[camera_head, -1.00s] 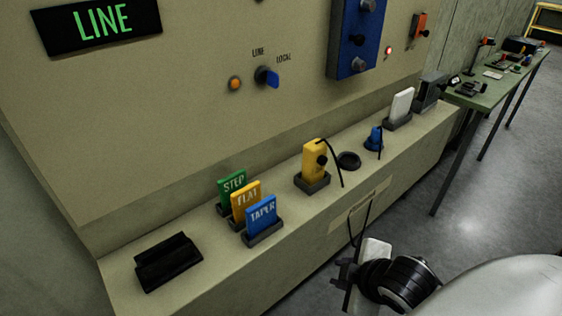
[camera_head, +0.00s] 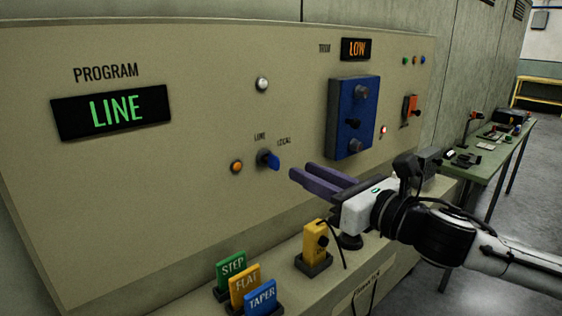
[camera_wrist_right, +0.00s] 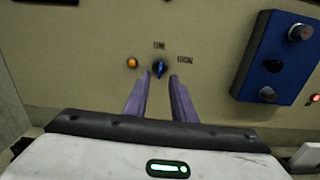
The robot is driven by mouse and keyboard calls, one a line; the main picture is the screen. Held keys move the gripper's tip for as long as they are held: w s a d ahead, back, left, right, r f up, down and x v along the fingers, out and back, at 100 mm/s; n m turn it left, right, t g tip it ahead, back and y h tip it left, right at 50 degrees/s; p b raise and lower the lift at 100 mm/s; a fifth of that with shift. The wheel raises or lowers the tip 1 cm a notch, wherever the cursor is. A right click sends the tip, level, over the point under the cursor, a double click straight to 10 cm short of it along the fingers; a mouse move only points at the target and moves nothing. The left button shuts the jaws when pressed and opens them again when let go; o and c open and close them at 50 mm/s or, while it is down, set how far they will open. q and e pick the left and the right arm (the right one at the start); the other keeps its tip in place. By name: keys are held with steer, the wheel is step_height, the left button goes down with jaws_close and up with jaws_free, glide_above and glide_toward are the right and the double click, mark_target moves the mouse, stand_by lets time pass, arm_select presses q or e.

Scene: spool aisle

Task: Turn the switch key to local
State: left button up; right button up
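The blue switch key (camera_head: 268,160) is on the beige panel, between the printed LINE and LOCAL labels. In the head view its handle slants down to the right. It also shows in the right wrist view (camera_wrist_right: 160,69), just beyond the fingertips. My right gripper (camera_head: 301,182) is open, its two purple fingers apart and pointing at the panel, to the right of and below the key in the head view. In the right wrist view the fingers (camera_wrist_right: 160,78) straddle the line toward the key, with nothing between them. The program display (camera_head: 113,111) reads LINE. My left gripper is not in view.
An orange button (camera_head: 237,166) sits left of the key. A blue control box (camera_head: 352,117) projects from the panel to the right. STEP, FLAT and TAPER cards and a yellow pendant (camera_head: 315,242) stand on the ledge below. A green table (camera_head: 481,162) is at far right.

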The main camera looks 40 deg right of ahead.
mark_target(278, 159)
steer(key=w+b, duration=0.1)
steer(key=w, duration=0.3)
steer(key=shift+a, duration=0.1)
steer(key=shift+w+a+r, duration=0.1)
steer(key=shift+w, duration=0.95)
steer(key=shift+w+b, duration=1.35)
steer(key=shift+b, duration=0.95)
jaws_close()
